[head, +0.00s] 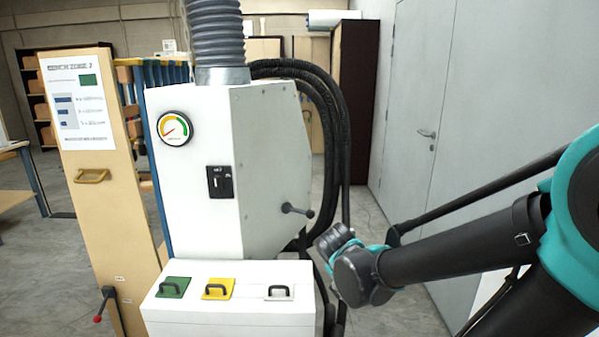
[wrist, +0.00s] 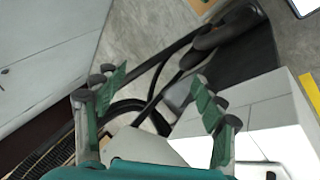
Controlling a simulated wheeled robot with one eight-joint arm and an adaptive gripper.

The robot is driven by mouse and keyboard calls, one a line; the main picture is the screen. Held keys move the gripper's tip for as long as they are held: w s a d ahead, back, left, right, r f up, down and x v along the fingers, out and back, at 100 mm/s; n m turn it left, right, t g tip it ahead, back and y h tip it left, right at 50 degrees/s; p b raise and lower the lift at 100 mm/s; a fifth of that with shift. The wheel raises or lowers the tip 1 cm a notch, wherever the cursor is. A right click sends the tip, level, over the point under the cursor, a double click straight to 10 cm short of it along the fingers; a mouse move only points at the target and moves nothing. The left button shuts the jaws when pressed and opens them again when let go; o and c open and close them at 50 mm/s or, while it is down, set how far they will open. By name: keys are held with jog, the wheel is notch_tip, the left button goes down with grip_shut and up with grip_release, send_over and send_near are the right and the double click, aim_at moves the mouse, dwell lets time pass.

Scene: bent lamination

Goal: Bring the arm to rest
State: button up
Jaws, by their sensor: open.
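My gripper (wrist: 158,100) is open in the wrist view, its two green-padded fingers wide apart. Nothing is between the pads; the floor, dark hoses and part of a white cabinet show beyond them. In the head view my arm enters from the right and reaches in front of the grey wall toward the white machine (head: 190,225). The gripper itself cannot be made out in the head view.
The white machine has a gauge (head: 174,129), black hoses (head: 335,130) and a lower box (head: 230,312) with green, yellow and white handled plates. A wooden panel (head: 100,210) stands at its left. A grey door (head: 408,120) is behind my arm.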

jog(key=s+d+f+m+g+y, duration=0.1)
jog(key=s+d+f+m+y, duration=0.2)
jog(key=s+d+f+m, duration=0.1)
jog(key=shift+s+d+f+m, duration=0.25)
jog(key=shift+s+f+m, duration=0.65)
jog(key=shift+s, duration=0.7)
